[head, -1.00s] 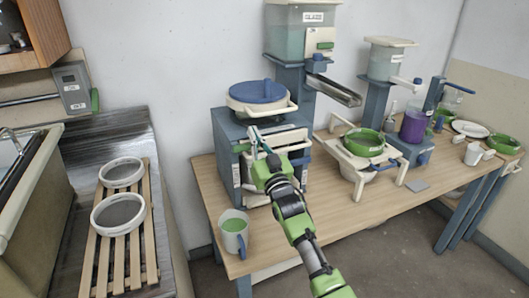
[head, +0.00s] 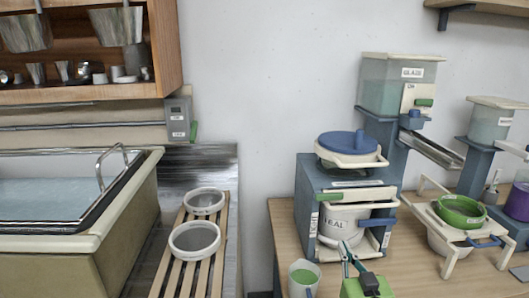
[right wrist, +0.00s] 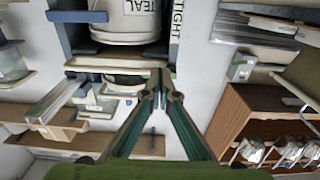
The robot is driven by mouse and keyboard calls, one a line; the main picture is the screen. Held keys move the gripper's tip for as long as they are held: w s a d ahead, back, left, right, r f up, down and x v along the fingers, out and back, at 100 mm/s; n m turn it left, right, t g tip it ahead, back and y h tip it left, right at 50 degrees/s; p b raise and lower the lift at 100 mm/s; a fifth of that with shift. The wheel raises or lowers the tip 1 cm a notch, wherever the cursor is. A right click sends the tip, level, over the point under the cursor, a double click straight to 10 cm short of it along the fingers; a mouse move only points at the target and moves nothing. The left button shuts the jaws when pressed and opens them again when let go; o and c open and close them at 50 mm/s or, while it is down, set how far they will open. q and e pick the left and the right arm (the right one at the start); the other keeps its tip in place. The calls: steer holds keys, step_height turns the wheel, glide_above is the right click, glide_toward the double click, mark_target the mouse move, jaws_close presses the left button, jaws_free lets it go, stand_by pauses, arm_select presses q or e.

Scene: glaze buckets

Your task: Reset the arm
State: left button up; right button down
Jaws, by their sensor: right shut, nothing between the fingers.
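My right gripper (head: 346,254) shows at the bottom of the head view, with green wrist parts below its dark fingers. It is shut and empty, its tips in front of the lower part of the blue cabinet (head: 307,205). In the right wrist view, the closed fingers (right wrist: 157,92) converge at mid-picture, apart from the bucket beyond. A white bucket labelled TEAL (head: 343,225) sits inside the cabinet, partly hidden by the gripper; it also shows at the top of the right wrist view (right wrist: 125,25). My left gripper is out of view.
A mug of green glaze (head: 303,281) stands left of the gripper. A lidded pot (head: 350,158) tops the cabinet. A green bowl (head: 461,211) sits on a white stand at right. Two sieves (head: 194,240) rest on slats beside the sink (head: 75,225).

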steer(key=s+a+f+g, duration=0.2)
steer(key=s+f+g, duration=0.5)
steer(key=s+f, duration=0.75)
steer(key=s+a+f+n+g, duration=0.1)
steer(key=s+f+g, duration=0.25)
steer(key=s, duration=0.75)
steer(key=s+f+n+g, duration=0.1)
steer(key=s+f+g, duration=0.25)
steer(key=s, duration=0.75)
steer(key=s+f+g, duration=0.2)
steer(key=s+f, duration=0.1)
steer(key=f, duration=2.4)
steer(key=s+d+f+g, duration=0.1)
steer(key=s+d+f, duration=0.2)
steer(key=s+f, duration=1.2)
steer(key=shift+s+h, duration=0.3)
steer(key=shift+s, duration=0.55)
